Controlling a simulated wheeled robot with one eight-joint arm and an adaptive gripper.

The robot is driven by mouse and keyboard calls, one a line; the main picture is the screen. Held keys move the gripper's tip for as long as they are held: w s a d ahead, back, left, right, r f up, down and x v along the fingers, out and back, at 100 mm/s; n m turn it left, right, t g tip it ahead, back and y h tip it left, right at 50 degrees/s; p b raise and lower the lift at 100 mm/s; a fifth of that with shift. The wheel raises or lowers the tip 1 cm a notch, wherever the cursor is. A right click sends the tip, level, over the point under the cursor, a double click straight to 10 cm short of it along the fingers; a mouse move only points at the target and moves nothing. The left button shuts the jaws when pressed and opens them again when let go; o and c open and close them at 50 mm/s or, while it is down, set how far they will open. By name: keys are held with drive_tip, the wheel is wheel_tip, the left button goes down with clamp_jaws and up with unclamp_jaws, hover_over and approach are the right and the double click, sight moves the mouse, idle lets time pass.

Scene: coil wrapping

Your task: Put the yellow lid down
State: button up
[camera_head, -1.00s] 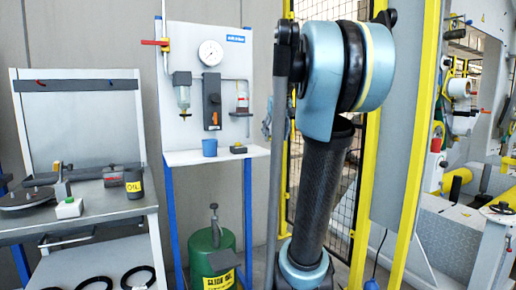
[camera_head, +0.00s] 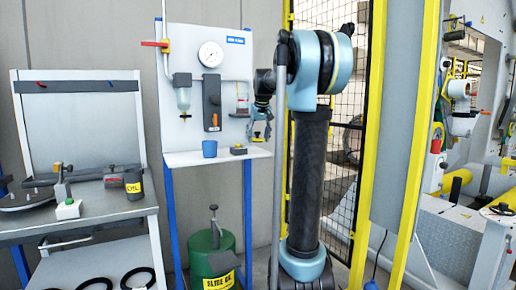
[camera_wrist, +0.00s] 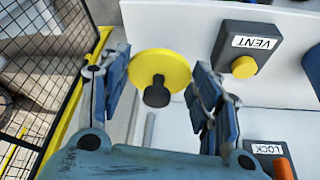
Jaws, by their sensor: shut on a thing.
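The yellow lid (camera_wrist: 172,66) is a round disc with a dark knob (camera_wrist: 157,92) and sits between the two fingers in the wrist view. My gripper (camera_wrist: 160,74) is shut on it, with the fingers at opposite sides of its rim. In the head view my gripper (camera_head: 261,132) is beside the right edge of the white wall panel (camera_head: 243,62), above the right end of its small shelf (camera_head: 190,158). I cannot clearly make out the lid in the head view.
A blue cup (camera_head: 209,148) and a dark box with a yellow button (camera_head: 239,150) stand on the shelf; the wrist view shows this box, labelled VENT (camera_wrist: 248,46). A wire fence (camera_head: 341,100) stands behind my arm. A green canister (camera_head: 212,246) stands below.

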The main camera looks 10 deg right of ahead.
sight(258, 152)
drive_tip(key=shift+f, duration=2)
drive_tip(key=shift+w+f, duration=0.25)
drive_tip(key=shift+f, duration=0.1)
drive_tip(key=shift+s+f, duration=0.2)
drive_tip(key=shift+f, duration=0.1)
drive_tip(key=shift+s+f, duration=0.15)
drive_tip(key=shift+f, duration=0.05)
drive_tip(key=shift+c, duration=1)
drive_tip(key=o, duration=0.9)
drive_tip(key=shift+f, duration=0.1)
drive_tip(key=shift+c, duration=0.2)
drive_tip(key=shift+w+f, duration=0.25)
drive_tip(key=shift+w, duration=0.1)
drive_tip(key=shift+s+r, duration=0.1)
drive_tip(key=shift+r, duration=0.1)
